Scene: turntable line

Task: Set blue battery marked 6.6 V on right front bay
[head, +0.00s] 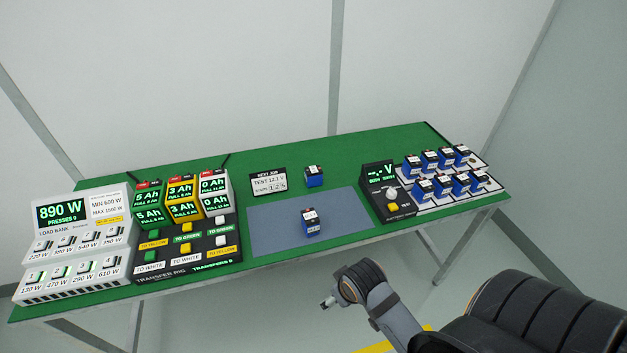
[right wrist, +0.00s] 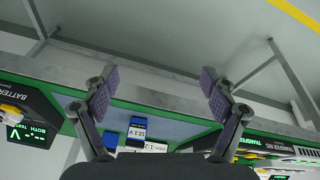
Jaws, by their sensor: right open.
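Several blue batteries with white labels are in view. One (head: 310,224) stands on the grey mat (head: 268,238) at the table's middle, and another (head: 314,178) stands behind the mat. More (head: 423,190) stand in two rows on the white bays (head: 425,205) at the right. Their labels are too small to read in the head view. In the right wrist view a blue battery (right wrist: 138,124) reads 12.1 V; I cannot make out a 6.6 V mark. My right gripper (head: 329,303) is open and empty in front of the table; its spread fingers show in the wrist view (right wrist: 160,80). My left gripper is out of view.
A battery tester (head: 379,177) stands left of the bays, its display showing dashes. A job card (head: 268,184) reads TEST 12.1 V. The transfer rig (head: 188,256) and load bank (head: 75,250) fill the left. Much of the mat is clear.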

